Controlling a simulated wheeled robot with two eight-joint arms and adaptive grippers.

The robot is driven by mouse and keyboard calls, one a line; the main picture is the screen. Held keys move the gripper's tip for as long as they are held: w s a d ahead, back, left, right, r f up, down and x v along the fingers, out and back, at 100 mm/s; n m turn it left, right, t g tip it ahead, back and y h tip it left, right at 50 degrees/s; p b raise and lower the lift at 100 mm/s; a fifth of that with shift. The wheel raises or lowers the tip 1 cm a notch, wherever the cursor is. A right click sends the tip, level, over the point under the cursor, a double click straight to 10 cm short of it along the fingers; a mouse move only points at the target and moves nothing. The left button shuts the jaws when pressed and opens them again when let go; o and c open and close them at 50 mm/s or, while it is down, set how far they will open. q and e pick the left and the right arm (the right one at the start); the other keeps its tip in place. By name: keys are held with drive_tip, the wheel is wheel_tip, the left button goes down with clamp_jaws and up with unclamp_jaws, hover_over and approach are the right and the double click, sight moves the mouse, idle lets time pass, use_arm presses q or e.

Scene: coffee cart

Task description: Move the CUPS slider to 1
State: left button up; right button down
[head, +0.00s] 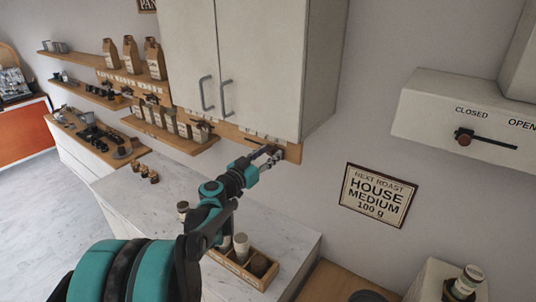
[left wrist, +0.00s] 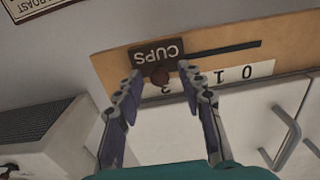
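The CUPS slider is on a wooden board under the wall cabinet. The figures 0 and 1 show; the finger hides part of the strip. My left gripper (head: 270,155) is at the board in the head view. In the left wrist view its open fingers (left wrist: 160,73) stand either side of the knob, with gaps visible. My right gripper is out of view.
The white cabinet (head: 262,70) hangs just above the board. Below are a marble counter (head: 165,195) and a wooden box (head: 262,282) with cups. A sign (head: 378,195) and a CLOSED/OPEN slider (head: 464,136) are on the right.

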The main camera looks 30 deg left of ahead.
use_arm(q)
clamp_jaws()
drive_tip(key=a, duration=0.2)
drive_tip(key=a+b, duration=0.1)
drive_tip(key=a, duration=0.5)
drive_tip(key=shift+w+a+b, duration=0.1)
drive_tip(key=shift+w+b, duration=0.25)
drive_tip(key=shift+b, duration=0.05)
unclamp_jaws()
drive_tip(key=s, duration=1.2)
drive_tip(key=shift+a, duration=0.35)
